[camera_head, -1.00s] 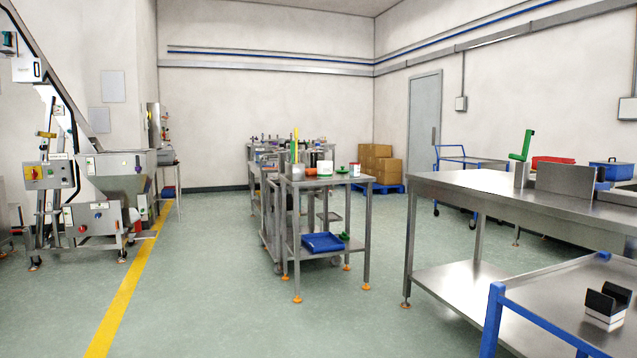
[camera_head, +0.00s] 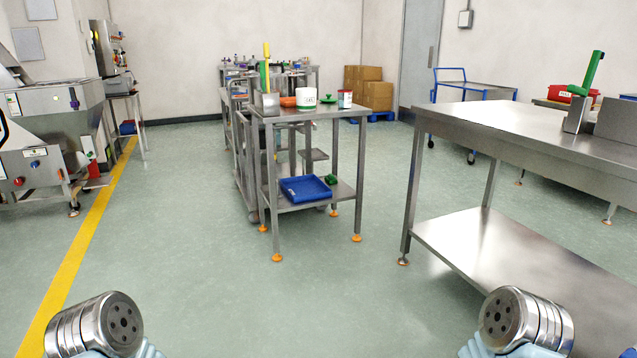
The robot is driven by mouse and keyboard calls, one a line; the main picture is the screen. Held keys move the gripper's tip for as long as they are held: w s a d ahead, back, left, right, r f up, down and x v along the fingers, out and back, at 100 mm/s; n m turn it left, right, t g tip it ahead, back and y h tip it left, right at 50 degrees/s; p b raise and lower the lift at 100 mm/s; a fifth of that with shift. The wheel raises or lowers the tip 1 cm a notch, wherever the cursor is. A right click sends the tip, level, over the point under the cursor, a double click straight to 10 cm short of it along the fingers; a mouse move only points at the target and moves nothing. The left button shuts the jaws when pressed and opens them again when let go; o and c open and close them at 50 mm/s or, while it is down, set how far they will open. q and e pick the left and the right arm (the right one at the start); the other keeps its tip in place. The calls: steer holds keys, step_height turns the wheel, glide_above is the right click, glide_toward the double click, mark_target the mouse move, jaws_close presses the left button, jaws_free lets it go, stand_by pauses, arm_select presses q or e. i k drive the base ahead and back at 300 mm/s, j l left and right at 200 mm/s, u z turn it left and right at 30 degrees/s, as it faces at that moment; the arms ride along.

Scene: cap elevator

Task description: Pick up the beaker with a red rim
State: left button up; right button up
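A small white beaker with a red rim (camera_head: 345,98) stands upright on the top of a steel trolley table (camera_head: 335,113), ahead of me and near the middle of the view. A larger white container (camera_head: 306,98) stands to its left. A green object (camera_head: 328,99) lies between the two. Rounded metal parts of my two arms show at the bottom left and bottom right. No gripper fingers are visible, and both arms are well short of the beaker.
A blue tray (camera_head: 305,189) lies on the trolley's lower shelf. A long steel workbench (camera_head: 520,125) stands to the right. Machinery (camera_head: 50,135) stands at the left beyond a yellow floor line (camera_head: 84,238). Open green floor lies between me and the trolley.

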mark_target(344, 96)
steer(key=i, duration=2.85)
